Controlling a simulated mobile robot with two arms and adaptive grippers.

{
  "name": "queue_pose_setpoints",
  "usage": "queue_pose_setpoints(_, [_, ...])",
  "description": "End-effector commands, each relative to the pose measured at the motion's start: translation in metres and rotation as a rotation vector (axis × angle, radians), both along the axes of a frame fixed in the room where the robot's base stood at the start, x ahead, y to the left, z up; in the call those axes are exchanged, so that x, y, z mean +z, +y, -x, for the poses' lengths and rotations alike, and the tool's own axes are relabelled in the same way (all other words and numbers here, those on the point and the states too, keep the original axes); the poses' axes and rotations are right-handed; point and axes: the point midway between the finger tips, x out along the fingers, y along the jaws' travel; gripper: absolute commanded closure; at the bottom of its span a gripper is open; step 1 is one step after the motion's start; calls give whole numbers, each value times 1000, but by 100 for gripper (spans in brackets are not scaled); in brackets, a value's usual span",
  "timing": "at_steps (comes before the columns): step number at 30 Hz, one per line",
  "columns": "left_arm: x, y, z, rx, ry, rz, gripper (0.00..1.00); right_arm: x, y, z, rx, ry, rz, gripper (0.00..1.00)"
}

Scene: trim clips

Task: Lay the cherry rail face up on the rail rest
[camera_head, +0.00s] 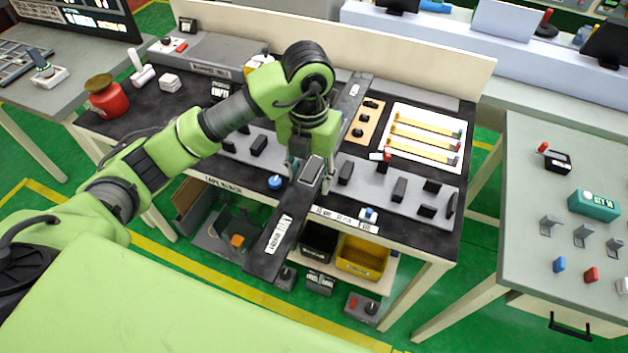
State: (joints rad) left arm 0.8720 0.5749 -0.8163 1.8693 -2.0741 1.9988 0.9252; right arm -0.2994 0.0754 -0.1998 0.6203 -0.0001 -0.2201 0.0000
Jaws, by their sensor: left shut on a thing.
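My left gripper (311,176) is over the front of the black-topped workbench, pointing down. Its fingers are shut on a dark grey piece (312,168) with a light rim. A long dark bar (262,262) with a white label runs under the gripper and out past the bench's front edge; I cannot tell if the held piece is part of it. Several yellow strips (425,140) with coloured ends lie on a white tray (448,114) at the right of the bench. I cannot make out which piece is the cherry rail, nor the rail rest. My right gripper is not in view.
Dark blocks stand on a grey strip (375,186) along the bench front. A wooden block with black knobs (366,121) is left of the tray. A red pot (108,98) is at the left. A yellow bin (364,256) sits below. Another grey table (545,200) stands right.

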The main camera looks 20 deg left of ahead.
Motion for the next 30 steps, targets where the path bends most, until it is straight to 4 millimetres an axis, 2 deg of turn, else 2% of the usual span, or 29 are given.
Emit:
queue_pose_setpoints(1, [-13, 1, -6, 2, 10, 0, 94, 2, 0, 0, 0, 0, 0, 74])
queue_pose_setpoints(6, [-34, 4, -27, 0, 4, 0, 94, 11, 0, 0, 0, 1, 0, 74])
queue_pose_setpoints(14, [-51, 6, -39, -1, 4, -1, 94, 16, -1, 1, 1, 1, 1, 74])
queue_pose_setpoints(16, [-59, 6, -38, -1, 8, -1, 94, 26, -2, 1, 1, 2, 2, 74])
queue_pose_setpoints(21, [-78, 6, -39, -2, 3, -1, 94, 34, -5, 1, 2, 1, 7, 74])
queue_pose_setpoints(30, [-82, 6, -39, -3, 1, -1, 94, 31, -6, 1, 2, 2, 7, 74])
